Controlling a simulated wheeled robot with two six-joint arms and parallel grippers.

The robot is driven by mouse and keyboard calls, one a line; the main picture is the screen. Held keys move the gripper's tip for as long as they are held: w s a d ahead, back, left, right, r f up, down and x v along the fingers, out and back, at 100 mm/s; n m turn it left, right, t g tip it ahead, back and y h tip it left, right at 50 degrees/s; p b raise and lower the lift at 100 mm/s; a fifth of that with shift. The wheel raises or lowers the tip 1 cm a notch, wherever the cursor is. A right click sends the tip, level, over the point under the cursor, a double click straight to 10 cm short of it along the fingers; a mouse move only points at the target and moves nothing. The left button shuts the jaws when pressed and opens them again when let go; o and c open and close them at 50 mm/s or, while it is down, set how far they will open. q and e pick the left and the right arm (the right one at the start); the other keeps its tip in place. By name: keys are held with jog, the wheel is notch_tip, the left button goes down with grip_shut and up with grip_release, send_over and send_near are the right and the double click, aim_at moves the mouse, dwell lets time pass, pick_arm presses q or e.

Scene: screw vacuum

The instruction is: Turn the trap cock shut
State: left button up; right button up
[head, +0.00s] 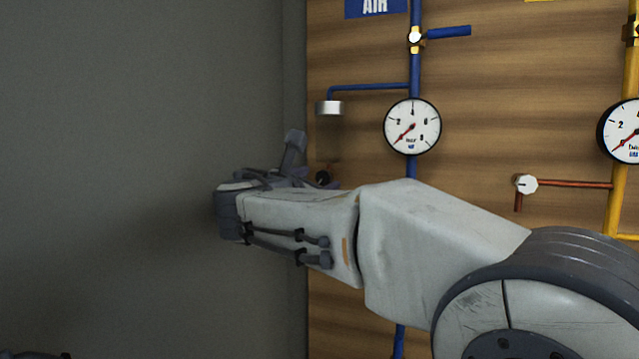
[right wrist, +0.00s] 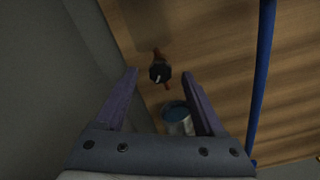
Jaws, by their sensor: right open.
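A small dark round knob with a white mark on a short red-brown pipe, which looks like the trap cock (right wrist: 160,73), sits on the wooden board in the right wrist view. In the head view the cock (head: 323,178) is close to the board's left edge, partly behind my right gripper. My right gripper (head: 291,160) is open and empty. In the right wrist view its fingers (right wrist: 160,76) point towards the cock, one on each side in the picture; I see no contact. A dark part at the head view's bottom left may be my left gripper (head: 35,355); its jaws are hidden.
A grey cup with a blue inside (right wrist: 178,118) is below the cock, near the right finger. A blue pipe (right wrist: 263,75) runs to its right. A gauge (head: 412,126) and a blue-handled valve (head: 448,32) are above right. A grey wall (head: 140,120) borders the board's left.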

jog(key=b+v, duration=0.3)
jog(key=v, duration=0.5)
jog(key=shift+s, duration=0.4)
jog(key=shift+a, duration=0.1)
